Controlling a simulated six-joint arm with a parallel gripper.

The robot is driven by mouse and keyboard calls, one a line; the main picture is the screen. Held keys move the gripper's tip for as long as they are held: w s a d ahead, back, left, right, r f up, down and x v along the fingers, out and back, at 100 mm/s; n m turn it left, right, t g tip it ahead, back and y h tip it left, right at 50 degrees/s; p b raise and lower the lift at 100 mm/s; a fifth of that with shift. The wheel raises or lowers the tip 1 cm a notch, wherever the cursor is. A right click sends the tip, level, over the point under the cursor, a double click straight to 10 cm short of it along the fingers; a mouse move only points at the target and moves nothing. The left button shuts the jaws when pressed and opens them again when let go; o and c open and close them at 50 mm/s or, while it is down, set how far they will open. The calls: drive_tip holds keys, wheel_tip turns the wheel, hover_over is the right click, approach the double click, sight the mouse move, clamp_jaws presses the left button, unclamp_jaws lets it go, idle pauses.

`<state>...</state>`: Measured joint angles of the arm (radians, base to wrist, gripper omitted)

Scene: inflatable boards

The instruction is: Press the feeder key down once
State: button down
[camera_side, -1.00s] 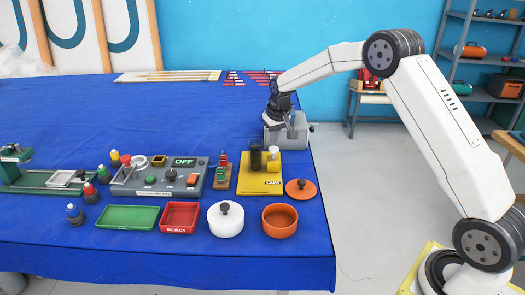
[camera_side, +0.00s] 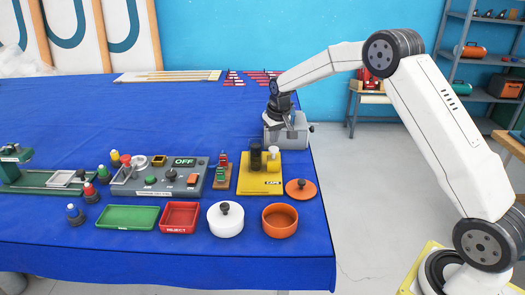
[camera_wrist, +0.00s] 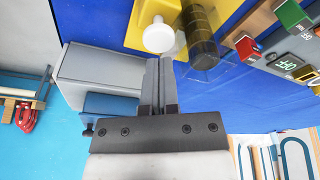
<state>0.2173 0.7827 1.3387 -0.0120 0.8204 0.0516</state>
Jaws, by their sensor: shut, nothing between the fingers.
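I cannot tell for sure which part is the key.
An orange lid (camera_side: 300,188) lies right. The blue table behind is mostly clear.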

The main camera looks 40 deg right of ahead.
sight(274, 149)
drive_tip(key=shift+f, duration=2.3)
idle(1.5)
drive_tip(key=shift+r, duration=0.2)
idle(0.3)
drive_tip(key=shift+r, duration=4.35)
drive_tip(key=shift+a, duration=0.1)
